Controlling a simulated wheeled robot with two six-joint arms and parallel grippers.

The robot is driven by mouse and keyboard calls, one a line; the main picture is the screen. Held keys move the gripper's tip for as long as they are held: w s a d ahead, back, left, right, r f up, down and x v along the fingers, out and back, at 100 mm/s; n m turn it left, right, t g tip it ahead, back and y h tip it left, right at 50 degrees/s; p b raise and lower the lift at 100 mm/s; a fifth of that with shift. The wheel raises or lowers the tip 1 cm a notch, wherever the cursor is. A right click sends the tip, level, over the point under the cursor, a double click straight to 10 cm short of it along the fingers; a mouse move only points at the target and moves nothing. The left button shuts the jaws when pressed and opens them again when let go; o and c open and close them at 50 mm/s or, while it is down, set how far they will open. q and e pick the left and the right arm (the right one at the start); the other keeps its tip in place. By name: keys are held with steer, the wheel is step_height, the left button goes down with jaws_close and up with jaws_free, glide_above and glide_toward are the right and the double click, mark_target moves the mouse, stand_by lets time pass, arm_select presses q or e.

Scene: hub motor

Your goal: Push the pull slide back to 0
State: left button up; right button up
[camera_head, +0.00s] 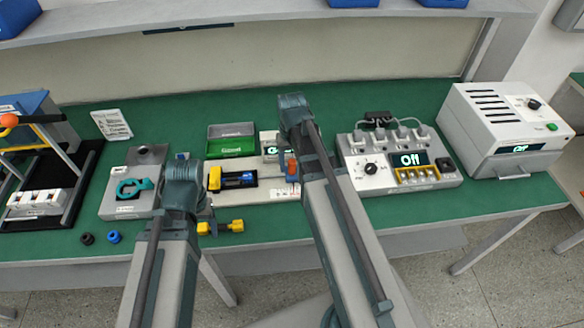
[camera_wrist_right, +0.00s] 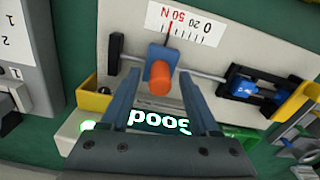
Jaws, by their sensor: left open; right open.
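The pull slide is a blue block with an orange knob (camera_wrist_right: 160,78) on a metal rod, in the middle of the right wrist view. The orange knob shows small in the head view (camera_head: 291,167). My right gripper (camera_wrist_right: 160,74) is open, with one finger on each side of the knob; I cannot tell if they touch it. My left gripper (camera_head: 183,180) is above the front left of the bench; its fingers are hidden.
A display (camera_wrist_right: 158,121) beyond the knob reads upside-down "Good". A blue and black motor part (camera_head: 236,180) lies left of the slide. A green bin (camera_head: 231,146) stands behind. A control box (camera_head: 400,165) reading "Off" stands right. A grey block (camera_head: 130,205) with a teal clamp stands left.

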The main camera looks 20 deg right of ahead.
jaws_close()
stand_by(0.3)
stand_by(1.1)
